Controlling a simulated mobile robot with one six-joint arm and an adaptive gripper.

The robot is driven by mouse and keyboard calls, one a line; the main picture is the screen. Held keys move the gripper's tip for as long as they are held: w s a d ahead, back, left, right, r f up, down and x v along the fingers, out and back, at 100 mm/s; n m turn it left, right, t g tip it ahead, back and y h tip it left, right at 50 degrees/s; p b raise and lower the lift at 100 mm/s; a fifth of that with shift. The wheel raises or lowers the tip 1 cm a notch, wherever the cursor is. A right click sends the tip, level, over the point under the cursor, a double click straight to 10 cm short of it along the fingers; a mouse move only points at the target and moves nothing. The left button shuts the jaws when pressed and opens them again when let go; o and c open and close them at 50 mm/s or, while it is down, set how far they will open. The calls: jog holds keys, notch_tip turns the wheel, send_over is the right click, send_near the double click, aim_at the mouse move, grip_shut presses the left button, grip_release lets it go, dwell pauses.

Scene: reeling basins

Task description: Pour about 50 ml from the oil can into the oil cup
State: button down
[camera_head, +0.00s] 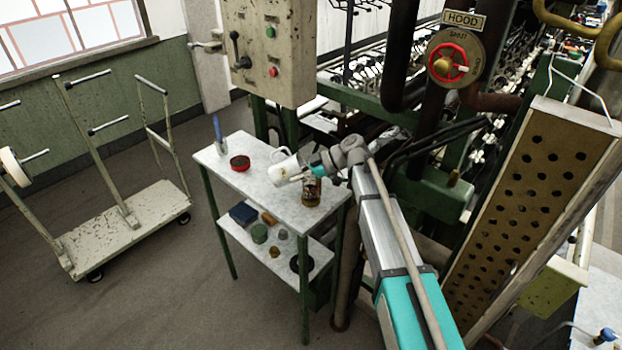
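A brown can-like vessel (312,193) stands on the small table, just below my wrist; its upper part is partly hidden. I cannot tell for certain whether it is the oil can. A shallow red round dish (240,163) with a dark inside sits left of the middle of the tabletop; I cannot tell whether it is the oil cup. My gripper (283,176) reaches left over the tabletop, beside a white shape with a curved handle (280,153). The fingers are too small and too mixed with that white shape to tell whether they hold anything.
A slender blue-topped item (217,128) stands at the table's (262,192) back left. The lower shelf (288,268) carries a dark blue box (243,214) and several small pieces. A trolley (125,218) stands left. Reeling machinery and a red valve wheel (447,63) crowd the right.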

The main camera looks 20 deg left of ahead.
jog(key=shift+a+r+h+p, duration=0.1)
jog(key=shift+r+h+p, duration=0.1)
jog(key=shift+h+p, duration=0.3)
jog(key=shift+r+t+h+p, duration=0.2)
jog(key=shift+t+h+p, duration=0.3)
jog(key=shift+p, duration=0.5)
jog(key=shift+f+h, duration=0.3)
jog(key=shift+s+r+p, duration=0.1)
jog(key=shift+r+p, duration=0.2)
jog(key=shift+p, duration=0.2)
jog(key=shift+s+a+f+t+h+p, duration=0.15)
jog(key=shift+f+h+p, duration=0.1)
jog(key=shift+h, duration=0.25)
jog(key=shift+w+a+f+t+h+p, duration=0.1)
jog(key=shift+a+t+h+p, duration=0.1)
jog(key=shift+h, duration=0.3)
jog(key=shift+s+a+f, duration=0.1)
jog(key=shift+s+f, duration=0.05)
jog(key=shift+f, duration=0.25)
jog(key=shift+a+f+h, duration=0.1)
jog(key=shift+f+h, duration=0.05)
jog(key=shift+h, duration=0.15)
